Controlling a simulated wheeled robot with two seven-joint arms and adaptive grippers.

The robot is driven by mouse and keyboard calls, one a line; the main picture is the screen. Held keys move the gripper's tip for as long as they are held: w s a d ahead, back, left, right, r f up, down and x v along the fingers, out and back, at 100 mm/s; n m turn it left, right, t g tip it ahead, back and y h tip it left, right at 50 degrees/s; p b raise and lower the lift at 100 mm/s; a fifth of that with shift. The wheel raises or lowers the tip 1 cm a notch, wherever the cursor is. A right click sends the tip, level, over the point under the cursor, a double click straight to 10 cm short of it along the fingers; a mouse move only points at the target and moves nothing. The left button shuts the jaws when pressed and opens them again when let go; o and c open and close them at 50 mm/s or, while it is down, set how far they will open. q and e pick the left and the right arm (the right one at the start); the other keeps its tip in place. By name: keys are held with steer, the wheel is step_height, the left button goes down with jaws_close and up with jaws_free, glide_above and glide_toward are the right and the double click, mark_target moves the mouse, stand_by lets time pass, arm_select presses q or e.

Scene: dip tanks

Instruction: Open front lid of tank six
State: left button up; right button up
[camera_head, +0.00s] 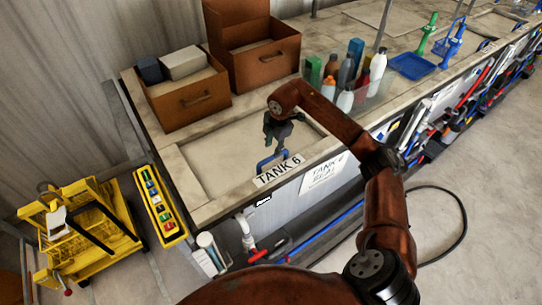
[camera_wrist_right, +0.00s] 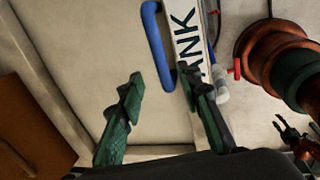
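Tank six's front lid (camera_head: 225,160) is a pale flat panel, lying closed in the counter top. Its blue handle (camera_head: 268,160) is near the front edge, beside the "TANK 6" label (camera_head: 279,170). My right gripper (camera_head: 275,143) is above the handle, pointing down. In the right wrist view its two green fingers (camera_wrist_right: 160,86) are apart and empty, with the blue handle (camera_wrist_right: 155,45) lying between their lines, towards the right finger. I cannot tell whether they touch it. A small dark claw shape at the right edge of that view may be my left gripper; its state is unclear.
Two brown boxes (camera_head: 190,100) (camera_head: 262,65) stand behind the lid, near its rear edge. Bottles (camera_head: 348,75) stand to the right on the counter. A yellow cart (camera_head: 80,235) is at the left. Pipes and a red-handled valve (camera_head: 258,255) are below the counter front.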

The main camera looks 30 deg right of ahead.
mark_target(270, 157)
steer(key=f, duration=0.3)
steer(key=w+f+p, duration=0.1)
steer(key=f, duration=0.2)
steer(key=shift+w+a+f+p, duration=0.15)
steer(key=shift+f+p, duration=0.15)
steer(key=shift+f, duration=0.1)
steer(key=shift+c, duration=0.3)
jaws_close()
